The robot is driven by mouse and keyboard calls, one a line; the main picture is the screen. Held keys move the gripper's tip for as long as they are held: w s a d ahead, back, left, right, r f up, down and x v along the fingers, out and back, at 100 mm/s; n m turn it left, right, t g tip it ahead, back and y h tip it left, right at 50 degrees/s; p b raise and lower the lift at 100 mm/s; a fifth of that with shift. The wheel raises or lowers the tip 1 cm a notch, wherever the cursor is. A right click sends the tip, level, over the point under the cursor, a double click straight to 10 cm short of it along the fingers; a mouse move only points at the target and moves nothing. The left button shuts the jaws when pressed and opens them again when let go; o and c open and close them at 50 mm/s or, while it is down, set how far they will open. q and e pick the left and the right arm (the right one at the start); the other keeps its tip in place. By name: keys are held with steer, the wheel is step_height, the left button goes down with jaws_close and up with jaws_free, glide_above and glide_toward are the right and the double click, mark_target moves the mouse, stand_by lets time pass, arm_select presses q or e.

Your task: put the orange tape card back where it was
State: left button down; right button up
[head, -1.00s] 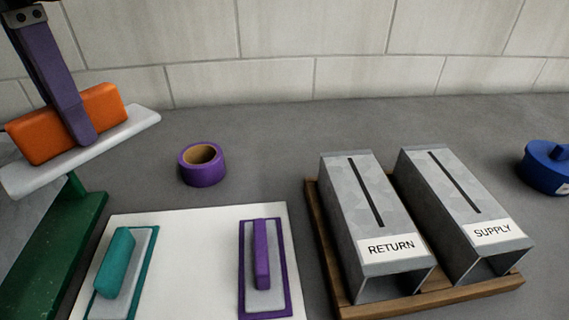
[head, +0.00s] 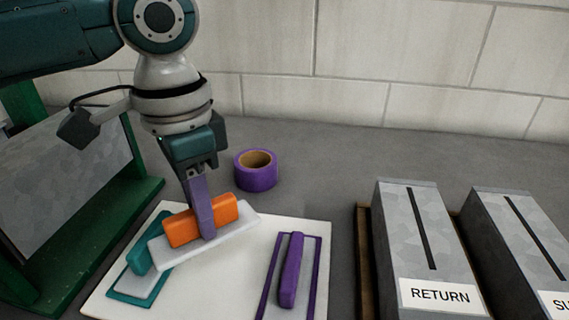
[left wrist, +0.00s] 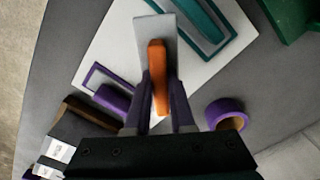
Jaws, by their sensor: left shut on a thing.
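The orange tape card is a pale plate (head: 240,222) with an orange grip block (head: 225,212). My left gripper (head: 207,232) is shut on the block, its purple fingers on either side; the block also shows between them in the left wrist view (left wrist: 158,72). The card is tilted over the middle of the white board (head: 215,290), partly covering the teal card (head: 138,260). The purple card (head: 291,272) lies at the board's right in a purple outline. I cannot tell whether the held card touches the board; the surface under it is hidden. My right gripper is not in view.
A purple tape roll (head: 256,172) stands behind the board. A green stand (head: 90,235) with a metal sheet is at left. Metal ducts marked RETURN (head: 405,225) and SUPPLY (head: 505,225) stand on a wooden tray (head: 363,250) at right. Grey bench is clear behind the ducts.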

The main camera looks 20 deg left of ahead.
arm_select(q)
step_height(320, 180, down, 4)
steer(key=shift+f+b, duration=0.15)
steer(key=shift+b, duration=0.25)
steer(key=c, duration=0.8)
jaws_free()
steer(key=shift+o, duration=0.2)
